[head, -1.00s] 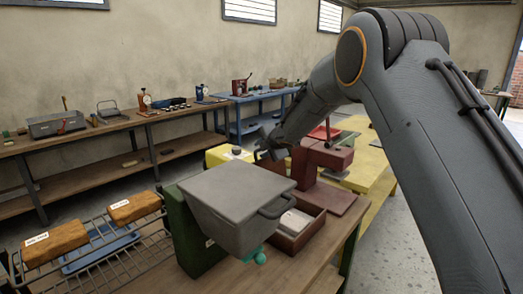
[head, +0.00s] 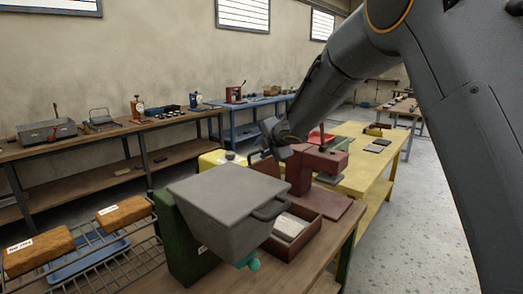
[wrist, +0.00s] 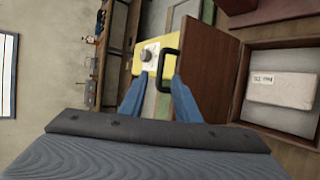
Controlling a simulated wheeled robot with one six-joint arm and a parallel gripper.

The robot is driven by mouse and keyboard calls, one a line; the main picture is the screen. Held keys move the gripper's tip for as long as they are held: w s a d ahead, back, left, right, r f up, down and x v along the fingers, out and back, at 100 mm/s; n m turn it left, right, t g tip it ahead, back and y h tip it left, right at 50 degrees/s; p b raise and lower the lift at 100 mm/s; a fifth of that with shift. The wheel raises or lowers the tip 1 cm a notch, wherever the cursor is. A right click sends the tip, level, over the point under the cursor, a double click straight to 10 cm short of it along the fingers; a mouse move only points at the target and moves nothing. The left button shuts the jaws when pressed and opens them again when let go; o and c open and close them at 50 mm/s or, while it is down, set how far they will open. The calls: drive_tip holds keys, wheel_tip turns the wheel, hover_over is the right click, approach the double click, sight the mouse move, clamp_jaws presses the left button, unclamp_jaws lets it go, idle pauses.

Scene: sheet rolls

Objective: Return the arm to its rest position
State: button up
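My arm reaches in from the right of the head view, its elbow near the top edge. My gripper (head: 277,143) hangs in the air beyond the grey-lidded machine (head: 225,200), close to the dark red press (head: 312,170) in the picture. In the wrist view its two blue fingers (wrist: 158,88) stand apart with a gap between them, and I see nothing held. A black handle (wrist: 168,65) shows just past the fingertips; I cannot tell how far beyond them it is. The fingertips are hard to make out in the head view.
A wooden tray (head: 318,232) with a pale block stands right of the machine. A wire rack (head: 115,255) with orange-brown blocks is at the left. A yellow table (head: 365,175) stands behind; a long workbench (head: 90,147) runs along the wall. Open floor (head: 400,250) lies to the right.

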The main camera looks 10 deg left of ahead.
drive_tip(key=s+d+f+m+g+h, duration=0.1)
drive_tip(key=s+d+f+m+h, duration=0.15)
drive_tip(key=s+d+m, duration=0.4)
drive_tip(key=s+d+f+m+h, duration=0.1)
drive_tip(key=s+d+f+m, duration=0.15)
drive_tip(key=d, duration=0.75)
drive_tip(key=s+d+f+m+g+h, duration=0.1)
drive_tip(key=s+d+f+m+h, duration=0.2)
drive_tip(key=d+m, duration=0.45)
drive_tip(key=s+d+f+m+g, duration=0.2)
drive_tip(key=s+d+m, duration=0.1)
drive_tip(key=s, duration=0.6)
drive_tip(key=s+d+f+m+g, duration=0.2)
drive_tip(key=s+d+m, duration=0.2)
drive_tip(key=s, duration=0.6)
drive_tip(key=s+d+f+m+g, duration=0.2)
drive_tip(key=s+d+f+m, duration=0.1)
drive_tip(key=s, duration=0.7)
drive_tip(key=shift+d+m, duration=0.65)
drive_tip(key=shift+d, duration=0.1)
